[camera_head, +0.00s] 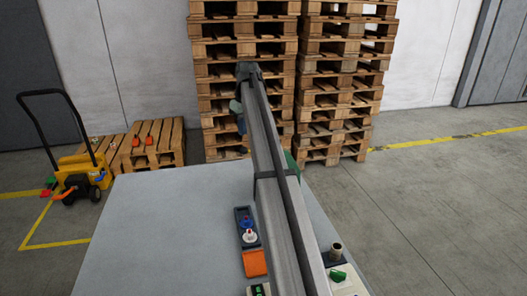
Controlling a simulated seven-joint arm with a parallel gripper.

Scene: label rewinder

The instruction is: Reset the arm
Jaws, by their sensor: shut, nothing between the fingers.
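A long grey beam (270,170) with a dark band and a dark end piece runs from the bottom middle of the head view up and away over the table. I cannot tell whether it is my arm or part of the machine. Small green parts (291,162) show beside it, partly hidden by it. No gripper fingers can be made out in this view.
A grey table (165,225) carries a dark tray (243,217) with red and white knobs, an orange block (254,263) and a box with a green switch (338,276). Behind stand tall pallet stacks (340,85) and a yellow pallet truck (85,172). The table's left part is clear.

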